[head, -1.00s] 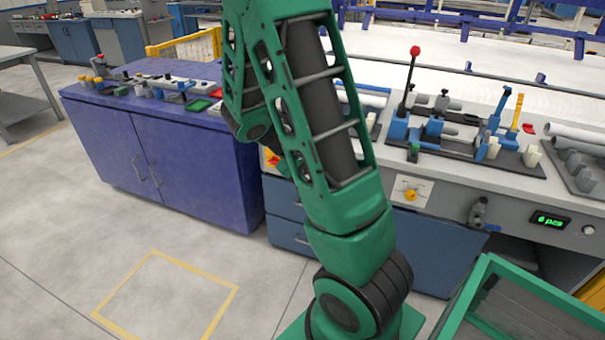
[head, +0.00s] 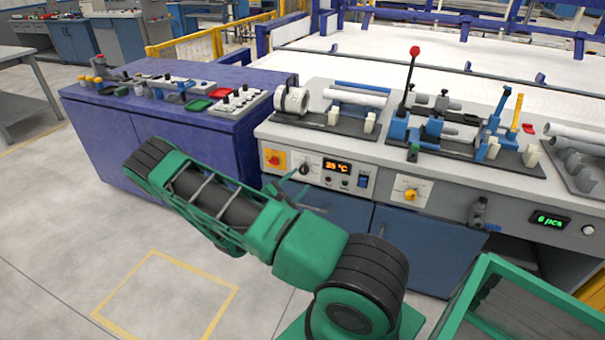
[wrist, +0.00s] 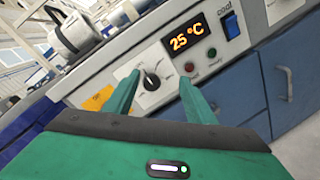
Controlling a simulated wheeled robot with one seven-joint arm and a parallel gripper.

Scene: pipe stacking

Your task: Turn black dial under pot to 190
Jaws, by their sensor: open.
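The black dial (head: 304,168) is a round knob on a white panel at the front of the grey bench. In the wrist view the dial (wrist: 152,81) has a light pointer line tilted up-left and small scale marks around it. The white-grey pot (head: 292,99) stands on the bench above it, and it also shows in the wrist view (wrist: 75,36). My gripper (wrist: 159,77) is open and empty, its green fingers on either side of the dial in the picture, apparently short of it. In the head view my arm partly hides the gripper.
An orange display (wrist: 187,37) beside the dial reads 25 °C. A blue switch (wrist: 231,24), red and green buttons sit to its right, and a yellow plate with a red knob (head: 272,159) to its left. The blue cabinet (head: 170,140) stands left.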

